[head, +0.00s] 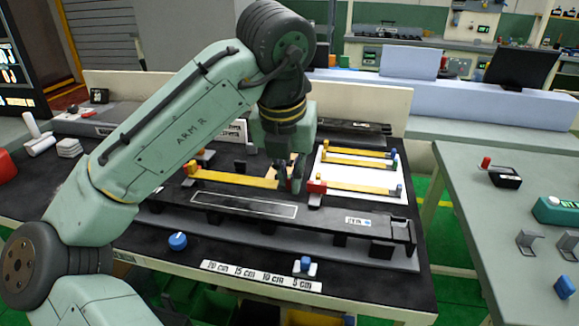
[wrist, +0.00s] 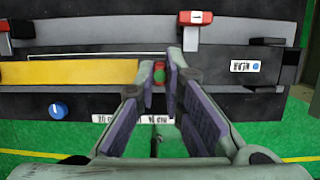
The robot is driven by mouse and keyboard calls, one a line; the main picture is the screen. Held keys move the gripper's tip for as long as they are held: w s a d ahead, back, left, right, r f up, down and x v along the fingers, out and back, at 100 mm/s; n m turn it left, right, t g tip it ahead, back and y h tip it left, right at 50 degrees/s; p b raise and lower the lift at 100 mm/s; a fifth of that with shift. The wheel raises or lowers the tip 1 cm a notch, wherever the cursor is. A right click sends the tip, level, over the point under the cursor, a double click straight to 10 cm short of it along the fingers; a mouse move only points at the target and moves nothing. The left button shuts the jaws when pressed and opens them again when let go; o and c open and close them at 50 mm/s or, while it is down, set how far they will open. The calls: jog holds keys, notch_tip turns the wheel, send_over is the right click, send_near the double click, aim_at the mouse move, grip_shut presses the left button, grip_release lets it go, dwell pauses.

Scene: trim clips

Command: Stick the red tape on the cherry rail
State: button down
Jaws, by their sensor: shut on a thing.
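I cannot tell whether the red piece is part of this strip. The long dark rail (head: 330,223) lies in front of and below the gripper, with a white-outlined rectangle and a small label on top. No rail looks cherry-coloured. The fingers hide part of the red piece.
A red-topped clip (head: 317,187) stands just right of the gripper. Several yellow strips with blue ends lie on a white panel (head: 340,160). A blue knob (head: 177,241) and a length scale (head: 262,275) are at the table's front. A grey side table (head: 470,215) stands right.

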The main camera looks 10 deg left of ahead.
aim_at(289, 190)
jog(key=shift+f+b, duration=1.1)
jog(key=shift+f, duration=1.35)
jog(key=shift+p, duration=0.4)
jog(key=c, duration=1.6)
grip_release()
